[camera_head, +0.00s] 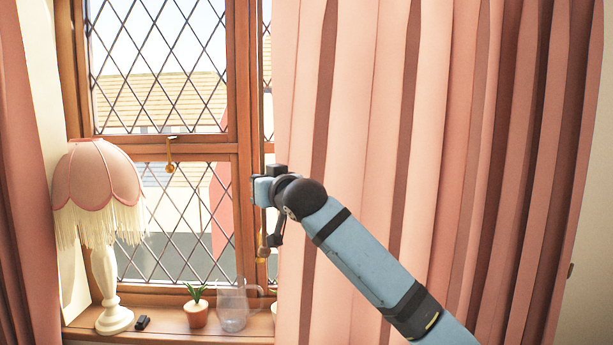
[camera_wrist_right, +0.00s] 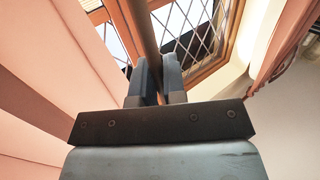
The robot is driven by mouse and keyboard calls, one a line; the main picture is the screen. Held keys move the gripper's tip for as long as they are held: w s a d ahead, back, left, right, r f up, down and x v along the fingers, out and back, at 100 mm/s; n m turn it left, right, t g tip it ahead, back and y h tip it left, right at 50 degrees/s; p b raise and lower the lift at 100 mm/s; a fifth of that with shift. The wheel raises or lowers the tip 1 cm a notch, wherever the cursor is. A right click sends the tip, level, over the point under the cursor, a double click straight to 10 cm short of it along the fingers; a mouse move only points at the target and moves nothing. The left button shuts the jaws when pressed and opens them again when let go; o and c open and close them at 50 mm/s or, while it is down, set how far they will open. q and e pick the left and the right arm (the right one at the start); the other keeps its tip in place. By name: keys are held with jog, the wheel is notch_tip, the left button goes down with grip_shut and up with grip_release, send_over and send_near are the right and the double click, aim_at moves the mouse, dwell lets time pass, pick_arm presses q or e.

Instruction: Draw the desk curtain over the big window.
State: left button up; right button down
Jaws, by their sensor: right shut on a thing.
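The pink pleated curtain (camera_head: 350,90) hangs over the right part of the big window (camera_head: 165,90), its left edge near the middle upright. My right gripper (camera_head: 266,190) is at that edge, about halfway up the window. Pink folds (camera_wrist_right: 45,75) hang to the left there. My left gripper is in neither view.
A fringed pink lamp (camera_head: 97,185), a small black object (camera_head: 142,323), a potted plant (camera_head: 196,315) and a glass jug (camera_head: 233,312) stand on the wooden sill (camera_head: 160,333). Another pink curtain (camera_head: 18,190) hangs at far left.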

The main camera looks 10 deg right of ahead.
jog(key=w+a+p, duration=0.1)
jog(key=w+a, duration=0.2)
jog(key=a, duration=0.8)
jog(key=shift+a, duration=0.4)
jog(key=c, duration=1.2)
grip_release()
jog(key=b+v, duration=0.3)
jog(key=v, duration=1.1)
